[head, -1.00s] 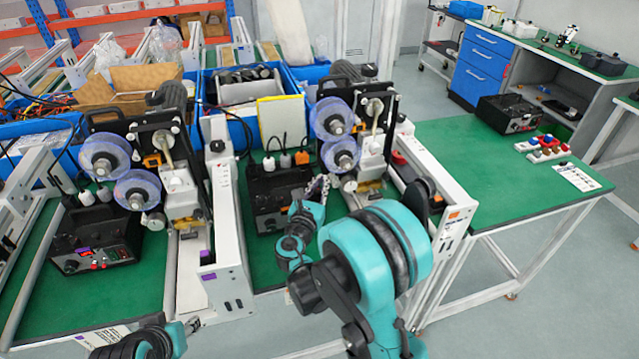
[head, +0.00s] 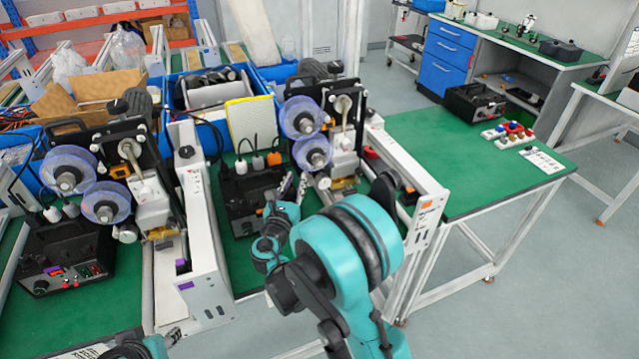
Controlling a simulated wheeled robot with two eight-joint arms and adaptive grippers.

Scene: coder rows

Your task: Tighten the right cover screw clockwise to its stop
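The right coder machine (head: 345,140), with two clear blue-rimmed reels, stands on the green bench. My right arm reaches up from the bottom, and its gripper (head: 296,186) is beside the machine's lower left part, just below the lower reel (head: 312,151). The gripper is small and seen from behind, so I cannot tell whether its fingers are open or shut, or whether they touch anything. The right cover screw cannot be made out. My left gripper (head: 173,336) shows only partly at the bottom edge, low in front of the bench; its fingers are unclear.
A second coder machine (head: 135,170) stands to the left. A black control box (head: 250,197) is left of my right gripper. A white rail (head: 205,235) separates the two stations. The green table (head: 440,155) at right has free room, with colored switches (head: 508,133) near its far edge.

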